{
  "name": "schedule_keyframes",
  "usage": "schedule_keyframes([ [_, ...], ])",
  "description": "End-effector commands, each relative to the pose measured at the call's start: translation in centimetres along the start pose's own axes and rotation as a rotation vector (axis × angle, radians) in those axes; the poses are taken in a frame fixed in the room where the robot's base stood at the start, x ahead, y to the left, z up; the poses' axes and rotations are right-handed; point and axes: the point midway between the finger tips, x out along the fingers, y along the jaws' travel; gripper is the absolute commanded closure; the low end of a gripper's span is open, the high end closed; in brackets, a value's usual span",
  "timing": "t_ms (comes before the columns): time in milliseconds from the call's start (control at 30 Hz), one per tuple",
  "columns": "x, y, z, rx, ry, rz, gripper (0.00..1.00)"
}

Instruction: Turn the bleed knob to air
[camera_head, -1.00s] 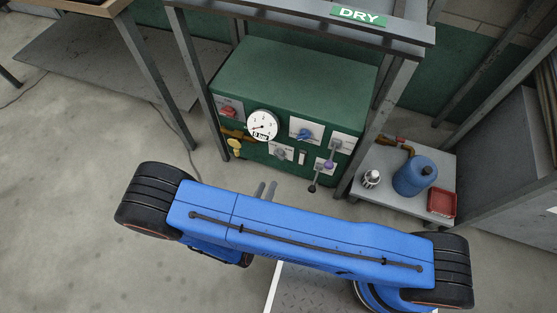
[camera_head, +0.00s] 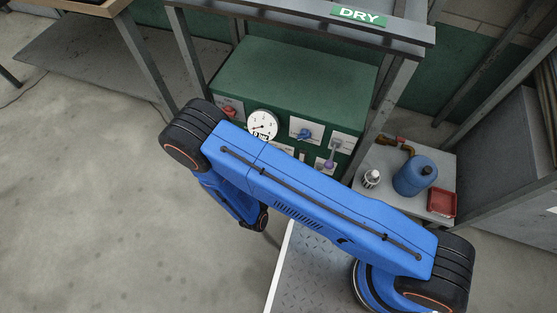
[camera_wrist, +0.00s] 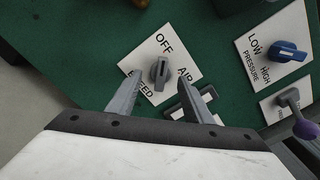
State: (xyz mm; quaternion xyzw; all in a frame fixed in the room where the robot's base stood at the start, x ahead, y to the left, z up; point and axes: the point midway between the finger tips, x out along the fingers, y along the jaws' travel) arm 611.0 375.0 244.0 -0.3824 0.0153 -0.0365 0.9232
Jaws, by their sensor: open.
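The bleed knob (camera_wrist: 159,72) is a dark grey handle on a white plate in the wrist view. The plate reads OFF at the top and AIR at the right; a lower-left label ending in EED is partly covered by a finger. The handle stands roughly upright in the picture; I cannot tell exactly which mark it points to. My gripper (camera_wrist: 161,80) is open, its two grey fingers reaching toward the plate on either side of the knob's lower part. Contact with the knob cannot be made out. In the head view my arm hides the gripper and most of this plate.
A blue LOW/HIGH pressure knob (camera_wrist: 286,51) and a purple-tipped lever (camera_wrist: 306,129) are to the right. The green cabinet (camera_head: 295,75) also carries a gauge (camera_head: 262,124) and a red knob (camera_head: 229,111). A side shelf holds a blue canister (camera_head: 414,176) and a red tray (camera_head: 442,203).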

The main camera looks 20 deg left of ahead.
Motion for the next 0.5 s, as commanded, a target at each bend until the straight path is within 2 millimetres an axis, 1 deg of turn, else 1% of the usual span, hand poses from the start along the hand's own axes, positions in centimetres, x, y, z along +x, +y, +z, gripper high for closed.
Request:
schedule_keyframes([
  [133, 0.67, 0.01, 0.02, 0.000, -0.001, 0.001, 0.54],
  [433, 0.80, 0.01, 0.02, 0.000, -0.001, 0.001, 0.54],
  [467, 0.80, 0.01, 0.02, 0.000, -0.001, 0.001, 0.59],
  [500, 0.80, 0.01, 0.02, 0.000, -0.001, 0.001, 0.68],
])
